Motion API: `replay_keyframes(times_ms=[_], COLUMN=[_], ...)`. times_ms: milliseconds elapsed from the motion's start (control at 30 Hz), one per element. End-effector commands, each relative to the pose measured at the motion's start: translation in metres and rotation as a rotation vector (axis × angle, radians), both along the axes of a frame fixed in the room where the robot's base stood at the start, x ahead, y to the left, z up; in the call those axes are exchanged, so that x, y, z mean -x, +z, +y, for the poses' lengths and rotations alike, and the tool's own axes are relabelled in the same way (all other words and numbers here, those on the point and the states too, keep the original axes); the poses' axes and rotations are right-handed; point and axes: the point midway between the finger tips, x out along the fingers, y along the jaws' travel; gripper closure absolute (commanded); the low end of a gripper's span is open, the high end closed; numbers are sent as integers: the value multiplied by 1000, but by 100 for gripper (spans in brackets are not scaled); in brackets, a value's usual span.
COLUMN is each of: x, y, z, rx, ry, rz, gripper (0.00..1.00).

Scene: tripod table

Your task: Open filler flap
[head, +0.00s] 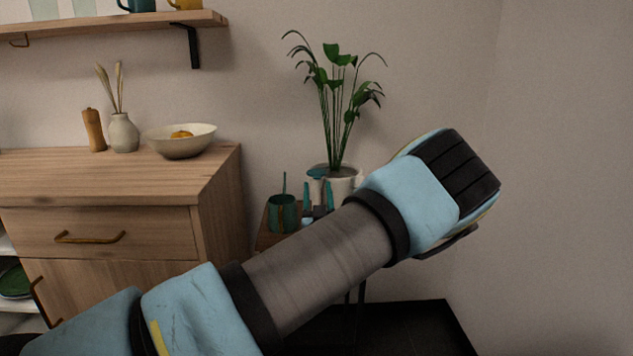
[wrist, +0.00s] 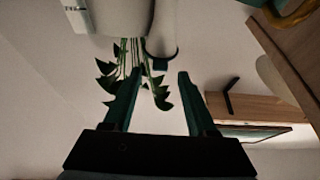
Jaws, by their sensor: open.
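A white planter pot (head: 340,186) holds a tall leafy plant (head: 338,90) on a small wooden table. The wrist view, upside down, shows the pot (wrist: 122,18) at the top. A pale tube with a dark ring at its end (wrist: 161,58) stands beside it; a pale part with a grey piece (wrist: 78,18) juts from its other side. I cannot tell for sure which piece is the filler flap. My gripper (head: 317,186) is in front of the pot, partly behind my arm. In the wrist view its teal fingers (wrist: 159,76) are apart, with nothing between them.
A dark green container (head: 282,213) stands on the small table (head: 268,239), left of my gripper. A wooden dresser (head: 95,178) with a bowl (head: 181,145) and vase (head: 123,134) stands left. A shelf (head: 110,23) hangs above. The right side is bare wall.

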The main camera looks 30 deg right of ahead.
Motion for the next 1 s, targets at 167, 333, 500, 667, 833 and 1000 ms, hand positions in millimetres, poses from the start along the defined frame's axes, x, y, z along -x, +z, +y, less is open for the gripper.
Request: replay_keyframes(times_ms=[167, 333, 500, 667, 833, 1000], x=[-21, -29, -31, -30, -30, -30], y=[10, 13, 14, 13, 13, 13], z=[-9, -13, -14, -14, -14, -14], rx=[0, -3, -2, -1, -1, -1], ry=[2, 1, 2, 1, 1, 1], rz=[0, 1, 1, 2, 2, 2], gripper=[43, 43, 43, 48, 67, 86])
